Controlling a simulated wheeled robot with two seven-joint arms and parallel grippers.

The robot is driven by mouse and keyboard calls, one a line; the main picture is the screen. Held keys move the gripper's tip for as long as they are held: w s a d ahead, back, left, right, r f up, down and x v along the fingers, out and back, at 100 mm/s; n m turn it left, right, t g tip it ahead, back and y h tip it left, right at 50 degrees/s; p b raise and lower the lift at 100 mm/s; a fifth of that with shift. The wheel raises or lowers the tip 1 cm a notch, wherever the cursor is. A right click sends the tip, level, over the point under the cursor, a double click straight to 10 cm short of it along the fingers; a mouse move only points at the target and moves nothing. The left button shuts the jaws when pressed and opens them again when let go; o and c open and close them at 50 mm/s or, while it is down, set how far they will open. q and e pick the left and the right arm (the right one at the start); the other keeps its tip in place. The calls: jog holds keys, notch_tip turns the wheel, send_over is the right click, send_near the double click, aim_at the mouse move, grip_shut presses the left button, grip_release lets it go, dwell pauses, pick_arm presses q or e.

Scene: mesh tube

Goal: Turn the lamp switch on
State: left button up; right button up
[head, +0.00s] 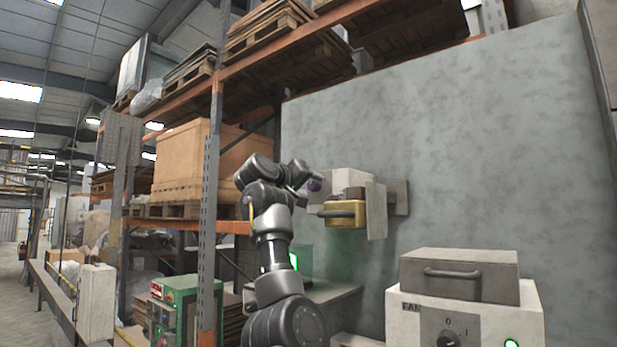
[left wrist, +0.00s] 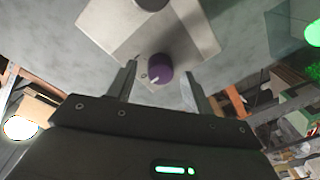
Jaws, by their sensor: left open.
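My left gripper (left wrist: 158,78) is open, with one finger on each side of the knob. I cannot tell whether the fingers touch it. In the head view the knob (head: 315,185) shows small beside my left gripper (head: 304,180), at the left of a pale box (head: 350,181) on the grey wall. A yellow fitting (head: 342,215) is below that box. My right gripper is not in view.
A box marked FAN (head: 423,328) with a dark dial and green light stands at lower right, under a grey handled case (head: 460,270). An orange-beamed rack (head: 210,200) with a wooden crate (head: 190,155) stands at left. The grey wall (head: 470,150) is bare above.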

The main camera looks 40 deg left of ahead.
pick_arm(q)
jog(key=shift+w, duration=0.25)
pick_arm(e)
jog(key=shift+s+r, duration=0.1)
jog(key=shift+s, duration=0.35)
pick_arm(q)
jog(key=c, duration=1)
jog(key=shift+o, duration=0.2)
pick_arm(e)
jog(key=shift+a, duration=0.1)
